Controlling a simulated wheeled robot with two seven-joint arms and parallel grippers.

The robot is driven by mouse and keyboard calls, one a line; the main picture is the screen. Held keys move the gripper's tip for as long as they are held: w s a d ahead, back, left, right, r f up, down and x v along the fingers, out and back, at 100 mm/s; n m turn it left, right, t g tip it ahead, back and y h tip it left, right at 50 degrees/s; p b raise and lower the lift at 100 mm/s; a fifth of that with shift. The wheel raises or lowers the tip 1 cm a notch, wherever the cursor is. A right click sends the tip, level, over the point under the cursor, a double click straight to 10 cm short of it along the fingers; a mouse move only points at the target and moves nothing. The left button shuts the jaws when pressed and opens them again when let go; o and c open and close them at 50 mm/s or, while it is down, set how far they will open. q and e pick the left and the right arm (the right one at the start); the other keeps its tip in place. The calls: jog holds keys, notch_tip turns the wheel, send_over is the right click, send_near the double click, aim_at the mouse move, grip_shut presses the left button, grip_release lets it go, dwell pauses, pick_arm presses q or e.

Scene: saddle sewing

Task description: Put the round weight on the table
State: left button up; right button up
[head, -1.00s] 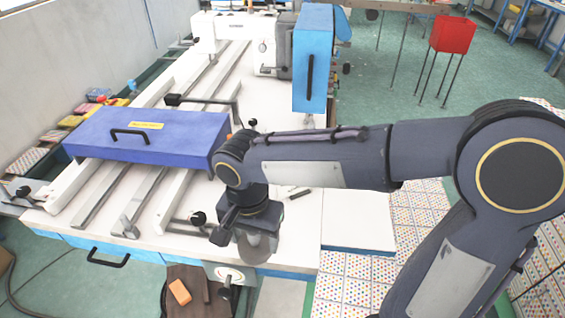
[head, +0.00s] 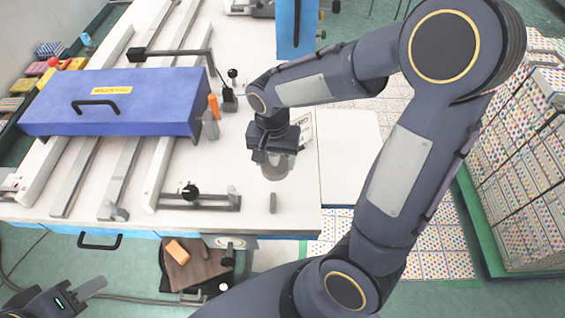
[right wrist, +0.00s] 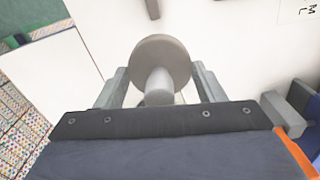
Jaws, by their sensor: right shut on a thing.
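The round weight (right wrist: 160,48) is a grey disc with a short stem. In the right wrist view it sits between the fingers of my right gripper (right wrist: 158,88), which is shut on it. In the head view my right gripper (head: 273,158) points down over the right part of the white table (head: 240,180). The weight (head: 278,172) hangs under it, partly hidden by the jaws; whether it touches the table is unclear. My left gripper (head: 75,297) is at the lower left corner, in front of the table, and I cannot tell its opening.
A small grey cylinder (head: 272,203) stands on the table, nearer the front edge. A blue-violet box (head: 115,100) covers rails on the left. A black-knobbed clamp (head: 190,193) lies front left of the gripper. An orange-topped piece (head: 213,106) stands beside the box.

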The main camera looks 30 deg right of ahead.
aim_at(282, 158)
jog(key=f, duration=0.1)
jog(key=d, duration=0.1)
jog(key=d+f, duration=0.1)
jog(key=shift+w+d+f, duration=0.15)
jog(key=shift+w+f, duration=0.1)
jog(key=shift+f, duration=0.1)
notch_tip(282, 158, down, 2)
jog(key=shift+d+f, duration=0.15)
jog(key=shift+f, duration=0.55)
jog(key=shift+w+f, duration=0.1)
jog(key=shift+f, duration=0.1)
jog(key=o, duration=1.5)
